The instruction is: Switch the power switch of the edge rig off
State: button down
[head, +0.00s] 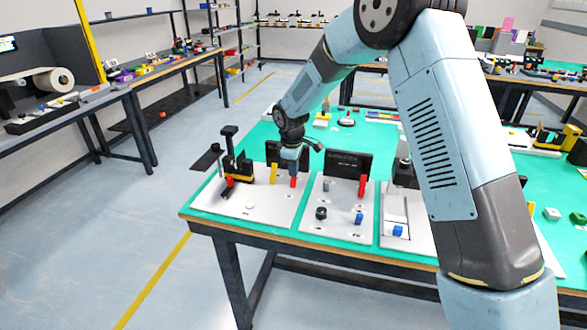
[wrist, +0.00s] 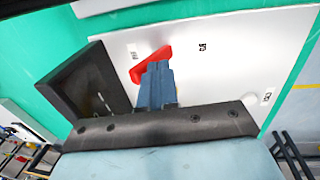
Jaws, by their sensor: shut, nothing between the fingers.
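A red switch lever (head: 293,183) stands on the right part of a white rig plate (head: 262,207) at the left end of the green table. My gripper (head: 292,168) points down right at it. In the wrist view the red lever (wrist: 151,62) lies tilted just beyond my shut blue-grey fingers (wrist: 156,75), which cover part of it. The fingers are at or very close to the lever; I cannot tell whether they touch. Small dark labels on the plate sit on either side of the lever, too small to read surely. The lever's base is partly hidden.
A dark upright panel (wrist: 88,85) stands close beside the fingers. On the same plate are a yellow part (head: 273,174) and a black-and-yellow device (head: 238,168). A second rig plate (head: 333,222) with a red lever (head: 362,186) stands to the right.

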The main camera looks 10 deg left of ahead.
jog(key=s+r, duration=0.3)
jog(key=r, duration=0.9)
jog(key=s+d+r+m+t, duration=0.1)
jog(key=s+d+r+m, duration=0.3)
jog(key=s+d+r, duration=0.5)
jog(key=s+d+r+m+t, duration=0.1)
jog(key=s+d+r+m, duration=0.25)
jog(key=d+r, duration=0.6)
jog(key=s+d+f+m+t, duration=0.1)
jog(key=s+d+m, duration=0.3)
jog(key=s+d, duration=0.4)
jog(key=s+d+f+m+t, duration=0.1)
jog(key=s+d+m, duration=0.4)
jog(key=s, duration=0.8)
jog(key=shift+s+d, duration=0.15)
jog(key=shift+d, duration=1.7)
